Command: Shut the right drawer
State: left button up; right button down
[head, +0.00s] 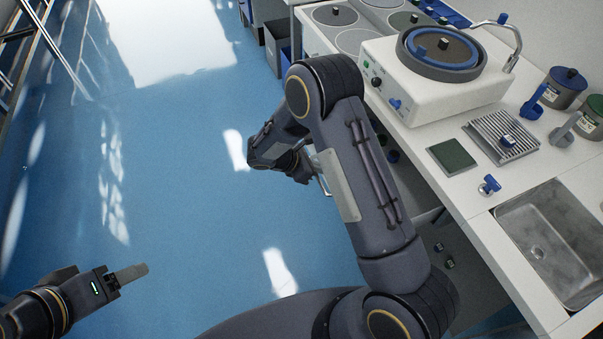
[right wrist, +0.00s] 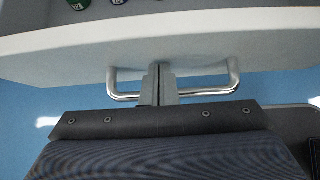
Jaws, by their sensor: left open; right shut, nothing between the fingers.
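In the right wrist view the drawer shows as a white front panel (right wrist: 60,50) with a silver bar handle (right wrist: 215,88). It stands open, with small green-labelled items visible inside at the top edge. My right gripper (right wrist: 159,72) is shut and empty. Its fingers cross the handle bar between its two posts, with the tips at or very near the panel; contact is hard to tell. In the head view my right arm hides most of the drawer and the right fingers. My left gripper (head: 135,272) is open and empty over the floor at lower left, far from the drawer.
A white counter (head: 455,205) runs along the right with a polishing machine (head: 440,75), a ribbed tray (head: 505,140), a green pad (head: 452,157), jars and a steel sink (head: 550,240). The blue floor (head: 190,200) to the left is clear.

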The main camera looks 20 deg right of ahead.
jog(key=d, duration=0.7)
jog(key=d+b, duration=0.1)
jog(key=d, duration=0.6)
jog(key=d+b, duration=0.1)
jog(key=d, duration=0.6)
jog(key=shift+w+d, duration=0.35)
jog(key=shift+d, duration=0.05)
pick_arm(q)
notch_tip(320, 180, down, 2)
jog(key=shift+a+f, duration=0.15)
jog(key=shift+f, duration=0.1)
pick_arm(e)
jog(key=shift+d+r, duration=0.1)
jog(key=shift+d, duration=0.1)
